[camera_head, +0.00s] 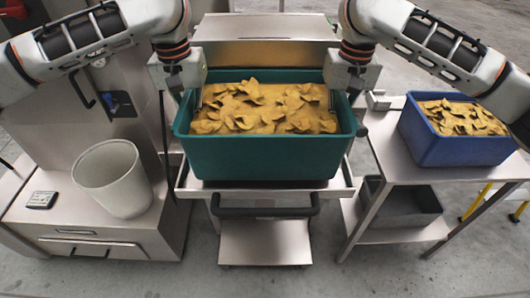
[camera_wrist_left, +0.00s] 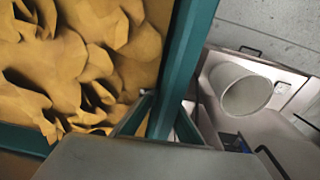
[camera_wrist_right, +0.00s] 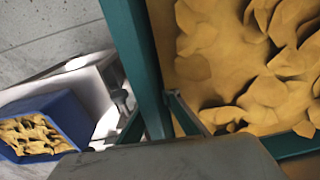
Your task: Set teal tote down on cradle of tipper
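The teal tote (camera_head: 262,158), filled with yellow-brown chip-like pieces (camera_head: 262,107), is level over the metal cradle (camera_head: 335,190) of the tipper. I cannot tell whether its base touches the cradle, as the tote hides most of it. My left gripper (camera_head: 198,100) is shut on the tote's left wall, which shows between the fingers in the left wrist view (camera_wrist_left: 160,115). My right gripper (camera_head: 333,98) is shut on the right wall, also between the fingers in the right wrist view (camera_wrist_right: 155,115).
A blue tote (camera_head: 458,150) of similar pieces stands on a side table (camera_head: 395,165) to the right, a grey bin (camera_head: 402,205) on its lower shelf. To the left, a white bucket (camera_head: 112,180) stands on a cabinet beside a small scale display (camera_head: 42,200). The tipper's handle bar (camera_head: 265,211) juts forward.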

